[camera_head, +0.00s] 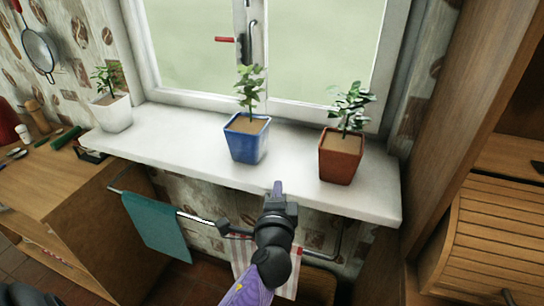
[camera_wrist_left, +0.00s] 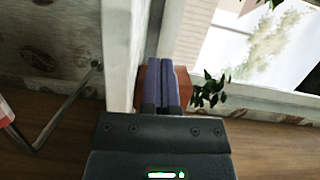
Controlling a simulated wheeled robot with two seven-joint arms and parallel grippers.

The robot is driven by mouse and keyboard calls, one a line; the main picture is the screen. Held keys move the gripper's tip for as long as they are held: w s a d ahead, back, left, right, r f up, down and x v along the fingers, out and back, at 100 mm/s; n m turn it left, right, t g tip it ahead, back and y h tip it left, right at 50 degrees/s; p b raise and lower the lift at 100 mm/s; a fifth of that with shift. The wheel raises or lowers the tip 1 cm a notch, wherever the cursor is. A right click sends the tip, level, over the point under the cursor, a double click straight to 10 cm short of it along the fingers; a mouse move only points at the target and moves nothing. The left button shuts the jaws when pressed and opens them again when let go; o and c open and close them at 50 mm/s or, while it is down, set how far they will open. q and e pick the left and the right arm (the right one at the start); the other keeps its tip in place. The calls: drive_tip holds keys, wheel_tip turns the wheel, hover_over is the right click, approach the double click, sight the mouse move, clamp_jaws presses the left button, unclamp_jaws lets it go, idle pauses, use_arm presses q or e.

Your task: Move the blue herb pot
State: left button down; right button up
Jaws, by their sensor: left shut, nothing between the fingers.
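The blue herb pot (camera_head: 247,140) stands upright in the middle of the white windowsill (camera_head: 185,150), with a leafy green plant in it. My left gripper (camera_head: 277,188) is at the sill's front edge, just in front and to the right of the blue pot. Its purple fingers (camera_wrist_left: 167,85) are shut together with nothing between them, apart from the blue pot. In the left wrist view, the blue pot does not show. My right gripper is not in view.
A terracotta pot (camera_head: 341,158) with a plant stands right of the blue pot; it also shows behind my fingers in the wrist view (camera_wrist_left: 185,88). A white pot (camera_head: 112,113) stands at the sill's left end. A teal towel (camera_head: 157,226) hangs on a rail below.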

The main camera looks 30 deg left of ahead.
sight(267, 165)
use_arm(q)
drive_tip(key=shift+m, duration=0.4)
drive_tip(key=x, duration=0.3)
drive_tip(key=b+x, duration=0.1)
drive_tip(key=x, duration=0.2)
drive_tip(key=r+b+x, duration=0.1)
drive_tip(key=x, duration=0.3)
drive_tip(key=shift+w+d+r, duration=0.1)
drive_tip(key=shift+w+d, duration=0.1)
drive_tip(key=shift+w, duration=0.05)
drive_tip(key=a, duration=0.3)
drive_tip(key=shift+s+a+r, duration=0.2)
drive_tip(key=shift+s+a, duration=0.05)
drive_tip(key=shift+a+t, duration=0.3)
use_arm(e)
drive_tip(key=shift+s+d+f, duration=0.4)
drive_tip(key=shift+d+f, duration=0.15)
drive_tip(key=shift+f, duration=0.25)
